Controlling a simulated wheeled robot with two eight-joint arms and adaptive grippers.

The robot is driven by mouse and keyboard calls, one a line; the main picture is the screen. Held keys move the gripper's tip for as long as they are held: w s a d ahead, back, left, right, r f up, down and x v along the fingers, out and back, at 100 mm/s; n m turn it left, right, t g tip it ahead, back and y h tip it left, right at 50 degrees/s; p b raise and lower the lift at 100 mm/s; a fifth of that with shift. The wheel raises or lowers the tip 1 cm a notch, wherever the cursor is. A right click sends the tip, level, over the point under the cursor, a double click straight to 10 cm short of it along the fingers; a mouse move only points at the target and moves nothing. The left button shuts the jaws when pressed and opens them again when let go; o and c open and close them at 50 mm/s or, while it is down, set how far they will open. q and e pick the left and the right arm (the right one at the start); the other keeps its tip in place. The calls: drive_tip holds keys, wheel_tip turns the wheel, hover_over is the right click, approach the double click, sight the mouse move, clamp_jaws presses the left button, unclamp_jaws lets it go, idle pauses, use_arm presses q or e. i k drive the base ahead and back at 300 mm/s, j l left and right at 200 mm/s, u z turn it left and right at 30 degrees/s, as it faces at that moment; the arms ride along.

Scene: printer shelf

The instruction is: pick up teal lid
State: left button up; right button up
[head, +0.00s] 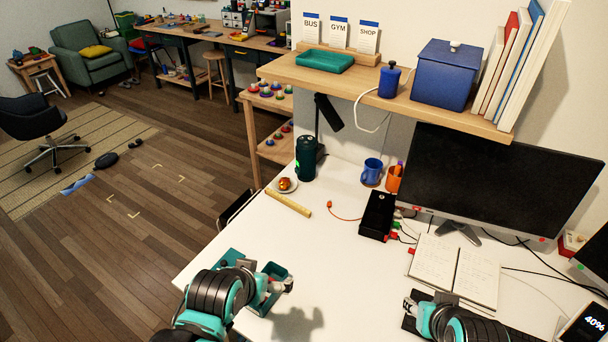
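A flat teal tray-like piece (325,61) lies on the wooden shelf below the paper cards; I cannot tell whether it is the lid. A teal open-box-like object (272,272) is at the white desk's front left, partly hidden by my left arm. More teal shows behind that arm. My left gripper (287,286) is at this box's right side; whether it touches is unclear, and its finger opening is too small to read. My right gripper (408,303) is low over the front of the desk beside a dark keyboard, away from both teal things. Its fingers are also unclear.
A black box (377,214), an open notebook (455,270) and a monitor (490,185) fill the right. The desk's middle front is clear.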

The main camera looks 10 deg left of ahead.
sight(229, 260)
drive_tip(key=j+u, duration=0.3)
drive_tip(key=u, duration=0.15)
drive_tip(key=k+j+u, duration=0.1)
drive_tip(key=j+u, duration=0.3)
